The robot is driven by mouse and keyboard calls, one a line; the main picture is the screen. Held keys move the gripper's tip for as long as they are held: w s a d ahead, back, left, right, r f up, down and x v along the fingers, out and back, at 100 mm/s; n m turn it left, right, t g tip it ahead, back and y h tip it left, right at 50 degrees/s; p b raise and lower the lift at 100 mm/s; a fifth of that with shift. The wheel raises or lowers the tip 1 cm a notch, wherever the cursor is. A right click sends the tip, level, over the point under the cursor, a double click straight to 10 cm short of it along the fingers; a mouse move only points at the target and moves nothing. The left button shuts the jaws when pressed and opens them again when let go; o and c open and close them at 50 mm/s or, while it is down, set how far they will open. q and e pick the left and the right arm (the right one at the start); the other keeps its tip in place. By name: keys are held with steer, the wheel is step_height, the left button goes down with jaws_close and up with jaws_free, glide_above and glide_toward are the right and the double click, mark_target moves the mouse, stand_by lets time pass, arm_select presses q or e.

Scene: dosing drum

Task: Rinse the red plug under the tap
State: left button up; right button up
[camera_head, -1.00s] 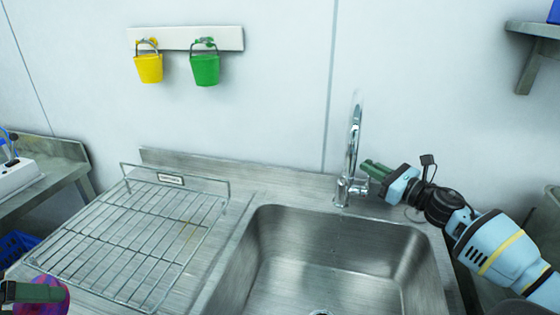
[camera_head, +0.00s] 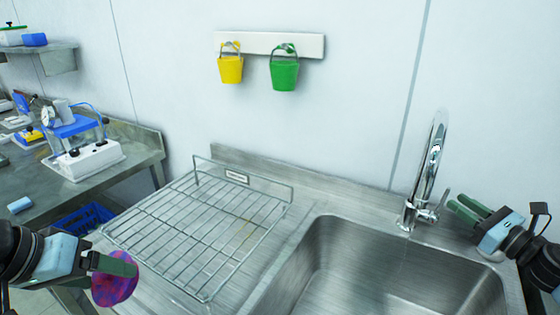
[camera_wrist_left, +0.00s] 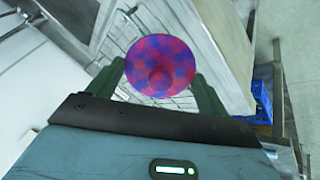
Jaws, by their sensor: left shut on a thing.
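The plug (camera_head: 115,287) is a round disc, red with blue and purple blotches, at the lower left of the head view. My left gripper (camera_head: 118,266) is shut on it and holds it beside the drying rack, away from the sink. The left wrist view shows the plug (camera_wrist_left: 160,66) face-on between the two green fingers. The chrome tap (camera_head: 430,170) stands upright behind the sink (camera_head: 335,255), its small lever on the right. My right gripper (camera_head: 466,209) is just right of the lever, fingers slightly apart and apparently empty. I cannot tell whether water runs.
A wire drying rack (camera_head: 200,228) stands on the steel counter left of the sink. Yellow (camera_head: 230,69) and green (camera_head: 285,74) buckets hang on the wall. A side bench (camera_head: 130,160) with lab equipment is at left, with a blue crate (camera_head: 85,217) below.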

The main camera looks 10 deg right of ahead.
steer(key=v, duration=0.7)
steer(key=shift+f, duration=0.1)
